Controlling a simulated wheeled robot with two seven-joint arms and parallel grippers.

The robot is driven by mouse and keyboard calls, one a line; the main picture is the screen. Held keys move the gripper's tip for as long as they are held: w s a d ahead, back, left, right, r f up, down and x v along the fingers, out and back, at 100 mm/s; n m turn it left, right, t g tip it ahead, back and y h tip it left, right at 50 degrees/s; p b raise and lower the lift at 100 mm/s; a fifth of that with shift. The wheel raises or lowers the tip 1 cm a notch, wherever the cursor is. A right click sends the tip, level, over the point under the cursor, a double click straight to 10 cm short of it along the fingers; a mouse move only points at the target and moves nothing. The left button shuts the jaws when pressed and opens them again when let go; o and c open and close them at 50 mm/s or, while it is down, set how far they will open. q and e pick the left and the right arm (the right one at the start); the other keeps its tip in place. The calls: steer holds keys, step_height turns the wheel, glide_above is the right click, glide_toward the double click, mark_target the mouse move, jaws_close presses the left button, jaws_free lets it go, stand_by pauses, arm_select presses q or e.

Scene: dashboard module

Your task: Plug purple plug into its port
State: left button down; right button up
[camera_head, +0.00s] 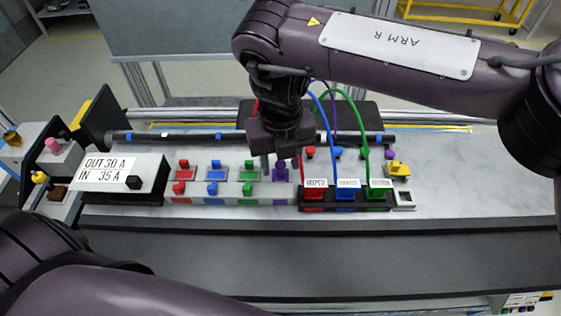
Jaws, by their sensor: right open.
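My right gripper (281,160) points down over the row of ports, with its fingers apart. The purple plug (281,172) stands upright between and just below the fingertips. It sits at the right end of the row, over a pale block with a purple port face (278,201). I cannot tell whether the plug is fully seated or whether the fingers touch it. A thin purple cable (333,100) arcs up behind the gripper, partly hidden by my right arm. My left arm shows at the lower left, but its gripper is out of view.
Red, blue and green plugs stand to the left in pale blocks (208,200). A black block (345,207) to the right holds red, blue and green cabled plugs. A labelled box (115,176) stands left. The dark front strip (330,262) is clear.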

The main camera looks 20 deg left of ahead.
mark_target(280, 163)
step_height(280, 163, up, 7)
steer(key=shift+f+b, duration=0.1)
steer(key=shift+b, duration=0.2)
stand_by(0.4)
